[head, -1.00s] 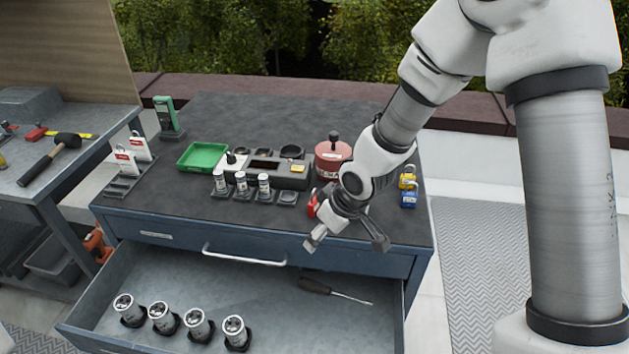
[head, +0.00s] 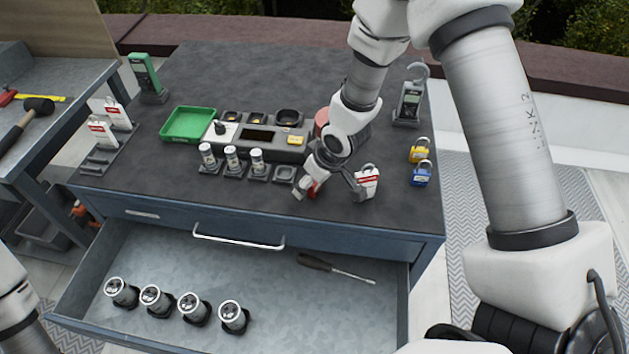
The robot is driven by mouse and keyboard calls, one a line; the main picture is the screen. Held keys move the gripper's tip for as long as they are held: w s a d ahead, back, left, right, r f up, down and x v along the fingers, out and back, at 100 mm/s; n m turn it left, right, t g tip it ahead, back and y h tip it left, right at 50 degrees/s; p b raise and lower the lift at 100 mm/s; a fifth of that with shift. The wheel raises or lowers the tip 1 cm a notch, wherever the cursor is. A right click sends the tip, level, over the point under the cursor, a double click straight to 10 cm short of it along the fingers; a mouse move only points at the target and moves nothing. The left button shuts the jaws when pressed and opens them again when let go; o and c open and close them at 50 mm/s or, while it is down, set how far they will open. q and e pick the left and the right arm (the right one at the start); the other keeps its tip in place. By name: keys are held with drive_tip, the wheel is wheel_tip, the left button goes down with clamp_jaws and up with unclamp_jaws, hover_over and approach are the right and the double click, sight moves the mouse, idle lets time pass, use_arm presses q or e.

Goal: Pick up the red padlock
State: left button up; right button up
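The red padlock (head: 314,187) stands near the front edge of the dark cabinet top (head: 230,205), mostly hidden behind my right gripper. My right gripper (head: 329,193) points down with its fingers spread, one on each side of the padlock in this view. I cannot tell whether a finger touches it. My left gripper is out of view; only a piece of my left arm shows at the lower left.
A white and red tag (head: 367,182) stands just right of my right gripper. Yellow (head: 419,150) and blue (head: 422,174) padlocks are at the right edge. A green tray (head: 188,124) and small cylinders (head: 231,159) are to the left. The open drawer (head: 270,285) holds a screwdriver (head: 335,268).

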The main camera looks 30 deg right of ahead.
drive_tip(key=shift+s+a+r, duration=0.1)
drive_tip(key=shift+s+r, duration=0.05)
drive_tip(key=shift+r, duration=0.05)
drive_tip(key=shift+c, duration=0.4)
drive_tip(key=shift+s, duration=0.1)
drive_tip(key=c, duration=1.3)
